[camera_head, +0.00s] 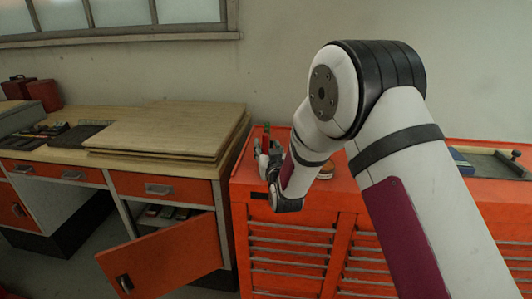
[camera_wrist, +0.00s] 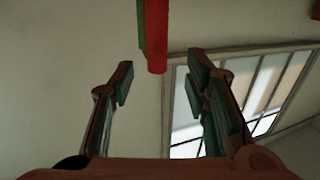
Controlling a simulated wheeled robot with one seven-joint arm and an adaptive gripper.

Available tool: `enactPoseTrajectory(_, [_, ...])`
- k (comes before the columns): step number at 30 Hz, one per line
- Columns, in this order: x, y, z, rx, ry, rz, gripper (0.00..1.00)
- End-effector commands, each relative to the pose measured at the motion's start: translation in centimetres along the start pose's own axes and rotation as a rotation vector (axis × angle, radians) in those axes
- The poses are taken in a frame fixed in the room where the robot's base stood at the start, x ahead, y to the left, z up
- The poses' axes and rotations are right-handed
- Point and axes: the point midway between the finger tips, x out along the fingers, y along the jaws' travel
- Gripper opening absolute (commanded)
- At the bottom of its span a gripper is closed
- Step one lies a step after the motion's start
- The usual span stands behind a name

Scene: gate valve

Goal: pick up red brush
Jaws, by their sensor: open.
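My gripper (camera_head: 266,152) is open above the left part of the red tool cabinet in the head view. In the wrist view its two fingers (camera_wrist: 160,80) stand apart with nothing between them. A red bar with a green side (camera_wrist: 154,35), possibly the red brush, hangs into the top of the wrist view, in line with the gap and just beyond the fingertips. A small green and red piece (camera_head: 266,132) shows right at my gripper in the head view; I cannot tell whether it is the same thing. Its lower part is hidden by the gripper.
The red tool cabinet (camera_head: 290,222) has a small rounded object (camera_head: 326,170) on top, beside my wrist. Left is a workbench with stacked boards (camera_head: 165,130) and an open orange door (camera_head: 165,262). A tray (camera_head: 490,163) lies at the right.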

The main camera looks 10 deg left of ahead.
Motion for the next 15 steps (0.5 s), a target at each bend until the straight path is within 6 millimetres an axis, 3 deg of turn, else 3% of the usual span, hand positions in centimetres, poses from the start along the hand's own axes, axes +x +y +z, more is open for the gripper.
enactPoseTrajectory(5, [1.0, 0.1, 0.0, 0.0, -0.001, 0.001, 0.43])
enactPoseTrajectory(15, [5.2, 0.4, -0.4, 0.0, 0.0, 0.001, 0.43])
